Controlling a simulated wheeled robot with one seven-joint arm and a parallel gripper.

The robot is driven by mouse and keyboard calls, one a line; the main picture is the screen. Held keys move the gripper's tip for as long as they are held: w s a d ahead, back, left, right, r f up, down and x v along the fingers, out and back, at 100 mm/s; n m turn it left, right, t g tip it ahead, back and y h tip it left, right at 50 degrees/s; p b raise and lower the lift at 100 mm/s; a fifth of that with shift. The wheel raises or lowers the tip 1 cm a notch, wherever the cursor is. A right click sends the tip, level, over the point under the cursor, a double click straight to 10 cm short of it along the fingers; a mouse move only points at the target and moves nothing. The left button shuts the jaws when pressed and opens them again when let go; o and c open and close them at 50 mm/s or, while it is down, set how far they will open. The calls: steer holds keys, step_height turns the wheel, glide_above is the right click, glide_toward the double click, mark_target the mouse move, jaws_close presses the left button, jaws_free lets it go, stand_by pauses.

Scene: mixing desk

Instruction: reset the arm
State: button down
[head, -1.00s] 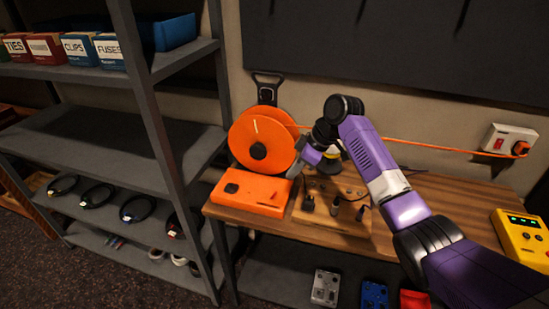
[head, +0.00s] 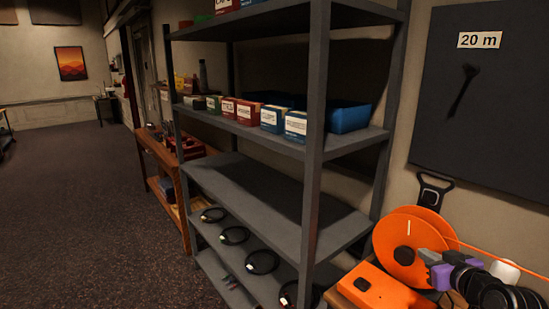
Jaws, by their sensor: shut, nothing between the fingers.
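My arm shows at the lower right, folded up close in purple, grey and black parts. My gripper (head: 431,258) is at its left end, small in the picture, in front of the right part of the orange cable reel (head: 402,240). It is shut and holds nothing. Whether it touches the reel I cannot tell. The reel stands upright with a black handle (head: 434,190) above it. The orange base box (head: 381,290) lies in front of the reel on the wooden desk, most of which is out of view or hidden.
A grey metal shelf unit (head: 314,150) stands left of the desk. It bears labelled small boxes (head: 271,118), a blue bin (head: 349,117) and coiled black cables (head: 262,262). A wooden bench (head: 168,180) stands behind it. Open dark floor (head: 80,220) lies at left. A dark board (head: 490,120) marked "20 m" hangs at right.

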steer(key=s+a+f+m+t+h+b, duration=0.1)
steer(key=s+a+f+m+t+h, duration=0.15)
steer(key=s+a, duration=0.45)
steer(key=s+a+f+m+t+h, duration=0.1)
steer(key=s+a+f+m+t, duration=0.2)
steer(key=s, duration=0.8)
steer(key=s+a+n+g+y, duration=0.1)
steer(key=s+a, duration=0.2)
steer(key=s, duration=0.8)
steer(key=s+a+f+n+g+y+b, duration=0.1)
steer(key=s+a+g, duration=0.1)
steer(key=s, duration=1)
steer(key=s+a+f+n+g+y, duration=0.1)
steer(key=s+a, duration=0.3)
steer(key=s, duration=0.8)
steer(key=shift+s+a+f+n+b, duration=0.15)
steer(key=shift+n+b, duration=0.2)
steer(key=shift+n, duration=0.2)
